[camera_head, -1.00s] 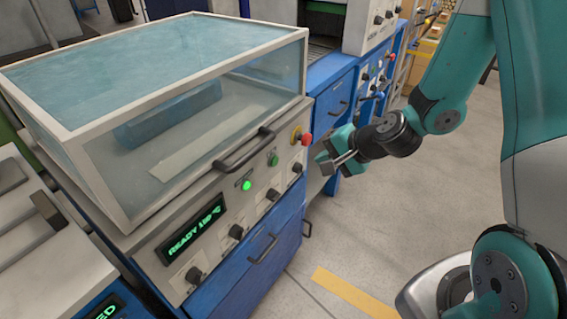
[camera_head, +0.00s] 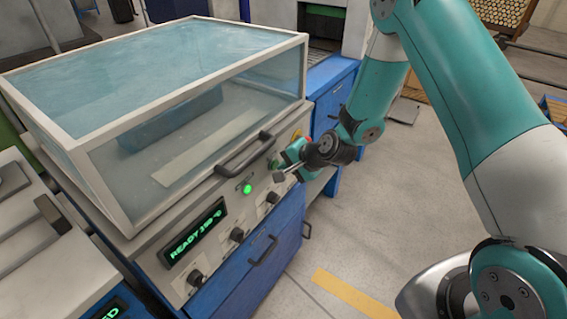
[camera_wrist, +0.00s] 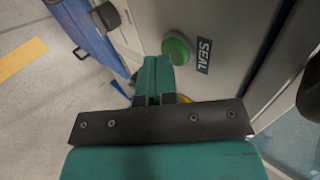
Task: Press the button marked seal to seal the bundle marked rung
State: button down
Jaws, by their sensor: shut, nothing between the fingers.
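The green seal button (camera_wrist: 177,47) is on the machine's front panel in the wrist view, with a dark label (camera_wrist: 204,56) reading SEAL beside it. My gripper (camera_wrist: 157,60) is shut and empty. Its tips appear just beside the button in the picture; I cannot tell whether they touch it. In the head view my gripper (camera_head: 281,174) is in front of the right part of the panel. A long block (camera_head: 170,120) lies under the machine's clear hood (camera_head: 185,68); no rung marking is legible.
A green lamp (camera_head: 247,189) is lit on the panel, and the display (camera_head: 194,233) reads READY with a temperature. A black handle (camera_head: 243,155) sticks out from the hood near my gripper. Dark knobs (camera_head: 237,234) line the panel. The floor to the right is open.

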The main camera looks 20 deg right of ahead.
jog(key=shift+w+a, duration=0.2)
jog(key=shift+w, duration=0.05)
jog(key=shift+w+a+r, duration=0.1)
jog(key=shift+w+a, duration=0.4)
jog(key=shift+w, duration=0.25)
jog(key=shift+s+d, duration=0.1)
jog(key=shift+s, duration=0.25)
jog(key=s+d+f+v, duration=0.1)
jog(key=f+v, duration=0.1)
jog(key=v, duration=1)
jog(key=shift+s+d+r+b, duration=0.2)
jog(key=shift+s+d+b, duration=0.05)
jog(key=shift+s+b, duration=0.1)
